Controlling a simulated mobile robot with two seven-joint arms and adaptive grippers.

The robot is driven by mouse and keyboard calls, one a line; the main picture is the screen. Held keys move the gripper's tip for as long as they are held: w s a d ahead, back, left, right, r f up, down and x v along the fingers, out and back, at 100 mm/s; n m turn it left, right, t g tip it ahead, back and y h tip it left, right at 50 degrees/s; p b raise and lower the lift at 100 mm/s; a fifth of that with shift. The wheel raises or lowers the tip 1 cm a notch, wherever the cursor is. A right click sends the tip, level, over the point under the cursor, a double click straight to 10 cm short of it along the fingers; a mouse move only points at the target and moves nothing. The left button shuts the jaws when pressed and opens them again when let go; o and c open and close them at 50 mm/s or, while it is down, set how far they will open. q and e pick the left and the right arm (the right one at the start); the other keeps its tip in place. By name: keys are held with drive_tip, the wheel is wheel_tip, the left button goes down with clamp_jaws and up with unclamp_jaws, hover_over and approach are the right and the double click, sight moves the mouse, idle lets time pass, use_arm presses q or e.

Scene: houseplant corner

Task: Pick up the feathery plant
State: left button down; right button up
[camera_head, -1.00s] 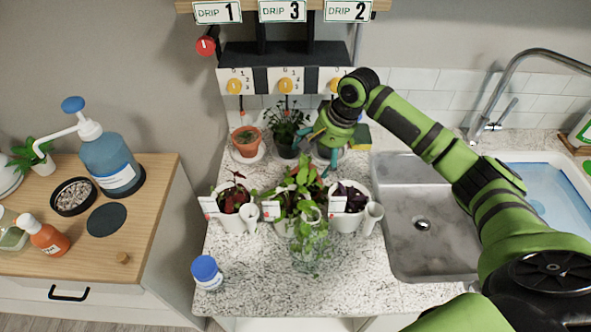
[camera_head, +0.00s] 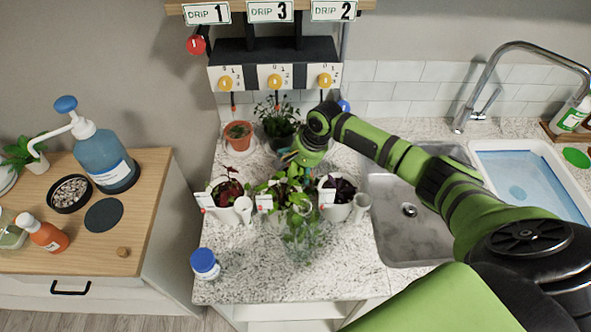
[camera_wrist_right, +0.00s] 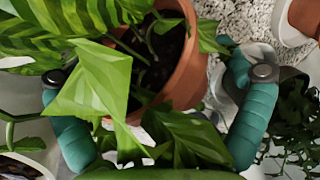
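A fine-leaved, dark green plant (camera_head: 277,117) that looks feathery stands in a dark pot at the back middle of the counter. Dark fine foliage (camera_wrist_right: 292,125) shows at the right of the wrist view, outside my fingers. My right gripper (camera_head: 300,157) is just in front of and right of that plant, low behind the front-row leaves. In the wrist view its teal fingers (camera_wrist_right: 160,120) are spread wide. A terracotta pot (camera_wrist_right: 185,80) with broad striped leaves (camera_wrist_right: 95,85) is between and beyond them; contact cannot be told. My left gripper is out of view.
A small terracotta pot (camera_head: 238,136) stands on a saucer at back left. White pots with a red-leaved plant (camera_head: 227,192) and a purple plant (camera_head: 337,190) flank the leafy middle plant (camera_head: 284,188). A glass vessel (camera_head: 302,245) and blue-lidded jar (camera_head: 205,264) are in front. The sink (camera_head: 405,240) lies right.

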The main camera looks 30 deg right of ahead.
drive_tip(key=c, duration=1.5)
drive_tip(key=shift+r, duration=0.15)
drive_tip(key=shift+r, duration=0.25)
wheel_tip(320, 180, up, 16)
drive_tip(key=b, duration=0.4)
drive_tip(key=shift+r, duration=0.7)
drive_tip(key=shift+f, duration=0.1)
